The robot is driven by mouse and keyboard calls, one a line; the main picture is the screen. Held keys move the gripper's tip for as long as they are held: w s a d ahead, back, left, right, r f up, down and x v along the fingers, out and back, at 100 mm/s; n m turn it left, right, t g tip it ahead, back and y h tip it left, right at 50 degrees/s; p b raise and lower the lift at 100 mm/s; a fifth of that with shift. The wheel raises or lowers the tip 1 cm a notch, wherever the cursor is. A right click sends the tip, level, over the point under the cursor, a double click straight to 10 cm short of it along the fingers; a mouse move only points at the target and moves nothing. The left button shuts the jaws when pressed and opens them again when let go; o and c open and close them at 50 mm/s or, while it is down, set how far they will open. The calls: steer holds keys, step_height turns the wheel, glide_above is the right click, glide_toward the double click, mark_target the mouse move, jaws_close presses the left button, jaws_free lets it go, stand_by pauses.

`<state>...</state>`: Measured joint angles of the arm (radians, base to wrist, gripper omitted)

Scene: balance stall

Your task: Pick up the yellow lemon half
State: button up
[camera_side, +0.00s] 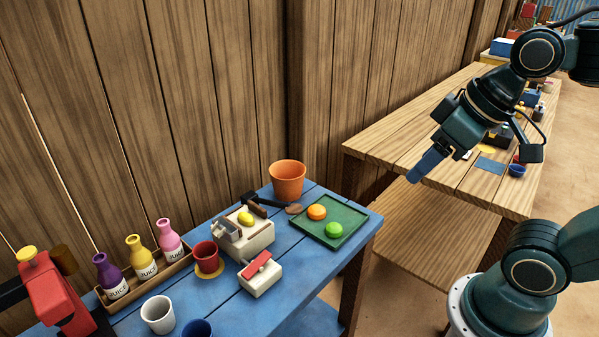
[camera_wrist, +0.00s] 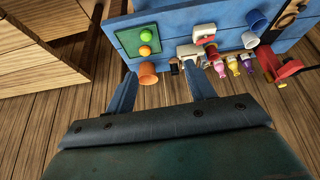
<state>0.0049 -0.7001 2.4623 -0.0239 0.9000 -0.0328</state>
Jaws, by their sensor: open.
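The yellow lemon half (camera_side: 245,218) sits on a cream block-shaped stand (camera_side: 262,240) on the blue table, beside a grey and dark metal part. The lemon half cannot be made out clearly in the wrist view, where the stand (camera_wrist: 187,50) shows small beyond my fingers. My gripper (camera_side: 428,165) is high and to the right of the blue table, well away from the lemon half. In the wrist view my gripper's two blue fingers (camera_wrist: 163,82) are apart with nothing between them.
A green tray (camera_side: 352,240) holds an orange and a green round fruit. An orange pot (camera_side: 287,181) stands behind. Juice bottles (camera_side: 143,257), a red cup (camera_side: 208,257), a red-topped cream box (camera_side: 260,274) and a white cup (camera_side: 158,314) stand nearby. A wooden table (camera_side: 400,134) lies behind my gripper.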

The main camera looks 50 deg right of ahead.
steer(key=w+a+r+n+g+y, duration=0.1)
steer(key=w+a+n+g+y, duration=0.15)
steer(key=w+n, duration=0.95)
steer(key=w+f+n+g+y, duration=0.1)
steer(key=w+f, duration=0.5)
steer(key=w, duration=0.4)
steer(key=w+a+f+n, duration=0.1)
steer(key=w+f, duration=0.4)
steer(key=w, duration=0.6)
steer(key=shift+w+a+f+g+y, duration=0.2)
steer(key=shift+a+f+g+y, duration=0.05)
steer(key=shift+f+g+y, duration=0.15)
steer(key=shift+f, duration=0.1)
glide_above(247, 212)
steer(key=d, duration=0.2)
steer(key=shift+s+d+f, duration=0.1)
steer(key=shift+s+f, duration=0.05)
steer(key=shift+f, duration=1.8)
steer(key=shift+s+d+f, duration=0.1)
steer(key=shift+f, duration=1.8)
